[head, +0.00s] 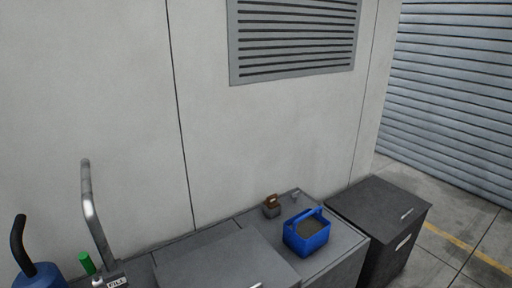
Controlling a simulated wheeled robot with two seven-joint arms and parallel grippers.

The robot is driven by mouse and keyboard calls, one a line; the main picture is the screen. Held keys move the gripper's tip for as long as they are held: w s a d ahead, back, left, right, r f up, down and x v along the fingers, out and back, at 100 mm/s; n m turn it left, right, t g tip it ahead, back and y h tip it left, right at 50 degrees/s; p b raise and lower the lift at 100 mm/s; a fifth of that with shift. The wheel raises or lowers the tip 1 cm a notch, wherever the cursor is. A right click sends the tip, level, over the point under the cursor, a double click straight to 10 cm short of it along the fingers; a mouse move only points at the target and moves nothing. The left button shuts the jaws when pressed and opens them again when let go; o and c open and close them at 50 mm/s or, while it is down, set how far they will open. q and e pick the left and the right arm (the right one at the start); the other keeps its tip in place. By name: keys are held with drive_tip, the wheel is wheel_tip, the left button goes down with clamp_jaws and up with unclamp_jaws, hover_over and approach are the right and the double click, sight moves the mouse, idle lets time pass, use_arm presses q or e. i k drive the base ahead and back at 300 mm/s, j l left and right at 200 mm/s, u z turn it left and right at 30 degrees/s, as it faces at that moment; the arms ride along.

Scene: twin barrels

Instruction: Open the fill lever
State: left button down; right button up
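A small white label reading FILL (117,283) sits at the bottom left of the head view, cut by the bottom edge. A tall bent grey metal bar (96,221) rises just behind it. A short green cylinder (87,264) stands left of the bar's foot. I cannot tell which of these parts is the fill lever. A blue object with a curved black handle (17,240) stands at the far left, partly cut off. Neither of my grippers is in view.
Grey cabinets (225,262) run along the pale wall (270,140). A blue open carrier (306,238) and a small brown-and-grey block (271,206) stand on them. A dark cabinet (380,210) stands right. Open floor (455,215) lies before the shutter (450,85).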

sight(86, 261)
drive_tip(key=u, duration=1.4)
drive_tip(key=j+u, duration=0.25)
drive_tip(key=u, duration=0.15)
drive_tip(key=k+j+u, duration=0.1)
drive_tip(key=j+u, duration=0.15)
drive_tip(key=u, duration=0.15)
